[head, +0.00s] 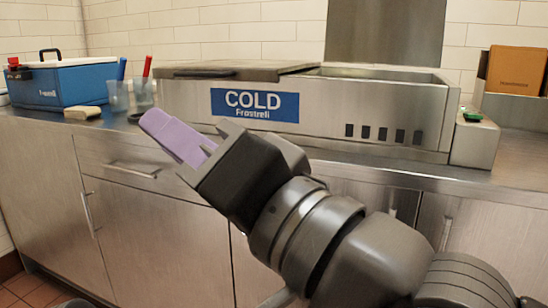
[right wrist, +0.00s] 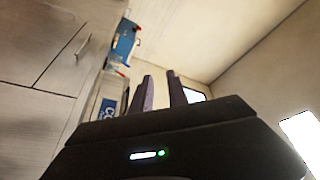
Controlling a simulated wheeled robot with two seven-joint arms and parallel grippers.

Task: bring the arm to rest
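My right gripper (head: 158,126) has purple fingers and a dark grey body. In the head view it is raised in front of the counter, pointing up and to the left, with the arm coming in from the lower right. In the right wrist view the two purple fingers of the gripper (right wrist: 160,84) stand apart with an empty gap between them. Nothing is held. My left gripper is in neither view.
A steel COLD unit (head: 330,108) stands on the steel counter (head: 487,177) behind the gripper. A blue cooler (head: 78,84), a sponge (head: 82,113) and cups with bottles (head: 118,96) are at left. A brown box (head: 516,70) is at right. Cabinet doors (head: 150,225) are below.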

